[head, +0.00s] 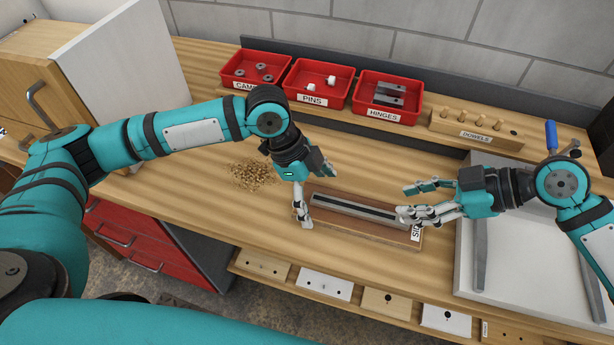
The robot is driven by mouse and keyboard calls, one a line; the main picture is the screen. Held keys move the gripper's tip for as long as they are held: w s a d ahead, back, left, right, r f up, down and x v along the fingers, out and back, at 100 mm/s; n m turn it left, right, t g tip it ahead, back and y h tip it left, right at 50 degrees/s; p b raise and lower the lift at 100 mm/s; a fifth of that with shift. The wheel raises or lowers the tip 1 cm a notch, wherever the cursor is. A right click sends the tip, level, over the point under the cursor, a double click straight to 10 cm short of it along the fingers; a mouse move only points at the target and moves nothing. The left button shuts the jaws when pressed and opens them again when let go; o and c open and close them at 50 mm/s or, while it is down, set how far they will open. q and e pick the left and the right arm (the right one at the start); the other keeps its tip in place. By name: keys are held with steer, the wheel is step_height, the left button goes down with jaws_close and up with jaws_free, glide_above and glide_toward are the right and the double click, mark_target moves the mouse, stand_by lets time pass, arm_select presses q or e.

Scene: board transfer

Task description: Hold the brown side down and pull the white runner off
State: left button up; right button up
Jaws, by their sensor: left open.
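The brown side (345,224) is a flat brown board lying on the workbench, with a "SIDE" label at its right end. The white runner (355,209), a pale strip with a dark groove, lies lengthwise along it. My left gripper (315,195) is open at the left end of the board, its fingers apart and pointing down. It hides part of that end. My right gripper (405,202) is open at the right end of the runner, one finger above and the other low near the runner. I cannot tell if it touches.
Red bins of cams (232,83), pins (295,93) and hinges (362,112) stand at the back, beside a dowel block (455,136). A pile of wood chips (250,175) lies left of the board. A white panel (520,255) with grey rails lies at right.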

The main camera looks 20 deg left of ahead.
arm_select(q)
steer(key=shift+d+f, duration=0.25)
steer(key=shift+f, duration=0.4)
steer(key=c, duration=1.2)
steer(key=o, duration=1.2)
steer(key=v, duration=1.2)
arm_select(e)
steer(key=shift+s+f, duration=0.1)
